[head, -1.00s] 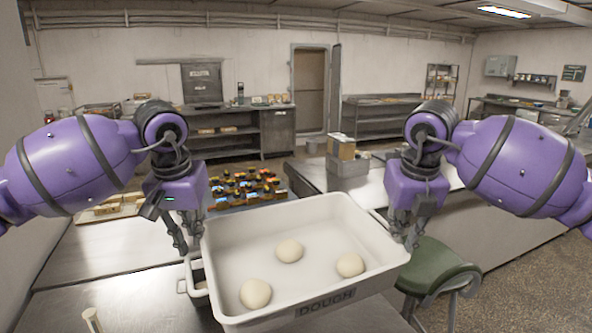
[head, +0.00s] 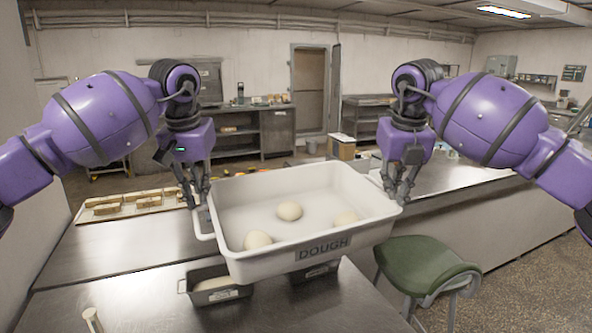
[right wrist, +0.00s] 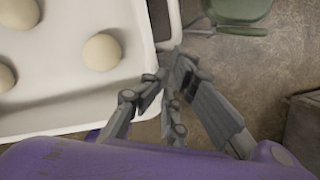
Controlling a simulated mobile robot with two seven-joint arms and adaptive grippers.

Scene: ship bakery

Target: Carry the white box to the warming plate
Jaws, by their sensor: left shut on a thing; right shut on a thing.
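The white box (head: 240,262), labelled DOUGH, holds three pale dough balls, one of them (head: 289,211) near the middle. It is in the air above the steel counter, and its near wall faces me. My left gripper (head: 196,200) is shut on its left end. My right gripper (head: 400,194) is shut on its right end. In the right wrist view, the fingers of my right gripper (right wrist: 168,90) are at the box's rim (right wrist: 148,40), and dough balls show inside. I cannot make out the warming plate for certain.
Two dark loaf tins, one of them (head: 215,293) with a pale filling, stand on the counter (head: 130,290) below the box. A tray of bread (head: 130,205) lies at the left. A green stool (head: 425,268) stands at the right.

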